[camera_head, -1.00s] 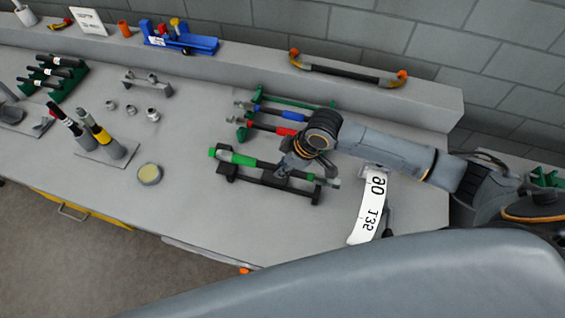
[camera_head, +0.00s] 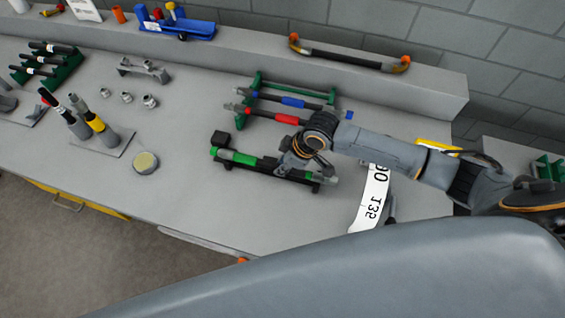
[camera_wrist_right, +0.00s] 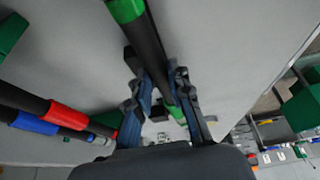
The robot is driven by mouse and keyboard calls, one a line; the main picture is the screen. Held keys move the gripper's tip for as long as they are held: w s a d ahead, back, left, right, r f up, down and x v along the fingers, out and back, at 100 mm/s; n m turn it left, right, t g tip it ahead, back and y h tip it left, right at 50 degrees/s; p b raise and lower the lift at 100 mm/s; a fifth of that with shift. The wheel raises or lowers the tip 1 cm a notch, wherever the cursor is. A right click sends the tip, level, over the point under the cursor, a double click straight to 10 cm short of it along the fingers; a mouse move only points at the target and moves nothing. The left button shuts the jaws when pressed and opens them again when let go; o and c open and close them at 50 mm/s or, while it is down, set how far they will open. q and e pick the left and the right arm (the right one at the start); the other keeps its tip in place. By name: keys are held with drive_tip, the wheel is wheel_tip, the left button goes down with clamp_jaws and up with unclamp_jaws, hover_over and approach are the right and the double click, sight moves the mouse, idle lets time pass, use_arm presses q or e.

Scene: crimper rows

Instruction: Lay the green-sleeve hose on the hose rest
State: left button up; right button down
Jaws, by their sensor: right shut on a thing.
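The green-sleeve hose (camera_head: 243,158) is a dark hose with a green sleeve, lying lengthwise along a black hose rest (camera_head: 220,138) on the bench. Whether its full weight sits on the rest cannot be told. My right gripper (camera_head: 296,168) is shut on the hose near its right part, and the arm hides some of it. In the right wrist view, the hose (camera_wrist_right: 127,12) runs between the two fingers of the right gripper (camera_wrist_right: 158,85). My left gripper is not in view.
Behind it, a green rack (camera_head: 262,84) holds a blue-sleeve hose (camera_head: 293,102) and a red-sleeve hose (camera_head: 286,118). A round tin (camera_head: 145,162) and upright tools (camera_head: 92,120) stand left. A handled bar (camera_head: 350,57) lies on the back ledge. The bench between tin and rest is clear.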

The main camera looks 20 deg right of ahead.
drive_tip(key=shift+p, duration=0.6)
idle(1.1)
drive_tip(key=c, duration=1.1)
unclamp_jaws()
drive_tip(key=shift+c, duration=0.2)
drive_tip(key=shift+s+f, duration=0.1)
drive_tip(key=shift+f, duration=0.05)
drive_tip(key=v, duration=1.2)
drive_tip(key=shift+a, duration=0.1)
